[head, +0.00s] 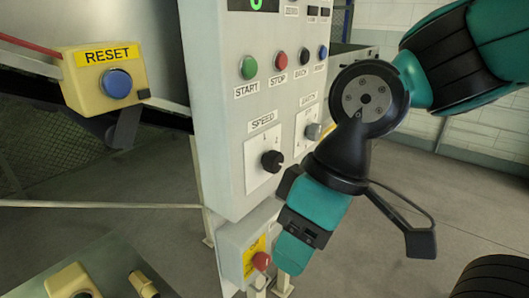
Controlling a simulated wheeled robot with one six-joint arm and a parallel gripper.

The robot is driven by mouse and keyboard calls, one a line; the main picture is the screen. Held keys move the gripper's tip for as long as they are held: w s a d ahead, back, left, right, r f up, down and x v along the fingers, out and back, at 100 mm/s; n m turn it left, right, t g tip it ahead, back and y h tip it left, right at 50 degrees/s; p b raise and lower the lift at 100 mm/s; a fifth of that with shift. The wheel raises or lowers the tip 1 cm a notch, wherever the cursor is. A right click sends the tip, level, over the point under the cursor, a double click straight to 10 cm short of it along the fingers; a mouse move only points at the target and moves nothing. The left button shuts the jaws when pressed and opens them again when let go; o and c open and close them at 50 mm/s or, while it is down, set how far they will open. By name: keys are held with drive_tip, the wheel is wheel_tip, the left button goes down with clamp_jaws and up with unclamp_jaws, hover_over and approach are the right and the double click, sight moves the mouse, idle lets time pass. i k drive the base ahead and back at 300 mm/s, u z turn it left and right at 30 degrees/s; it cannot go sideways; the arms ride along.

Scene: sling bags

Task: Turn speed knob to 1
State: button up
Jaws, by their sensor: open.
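The black speed knob (272,161) sits on a white plate under the SPEED label, on the front of the grey control panel (222,150). Its dial marks are too small to read, so I cannot tell its setting. My gripper (289,206), teal and black, is in front of the panel, below and slightly right of the knob. It is open, apart from the knob, with nothing seen in it. Its fingertips are hard to make out from this angle.
The batch knob (314,131) is close to my wrist, which partly covers its plate. Green start (249,68) and red stop (280,61) buttons are above. A red knob (261,261) is on a lower box. A yellow reset box (103,77) is left.

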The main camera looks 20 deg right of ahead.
sight(272, 161)
drive_tip(key=u, duration=1.35)
drive_tip(key=k, duration=0.8)
drive_tip(key=z, duration=1.6)
drive_tip(key=i, duration=0.25)
drive_tip(key=u, duration=0.1)
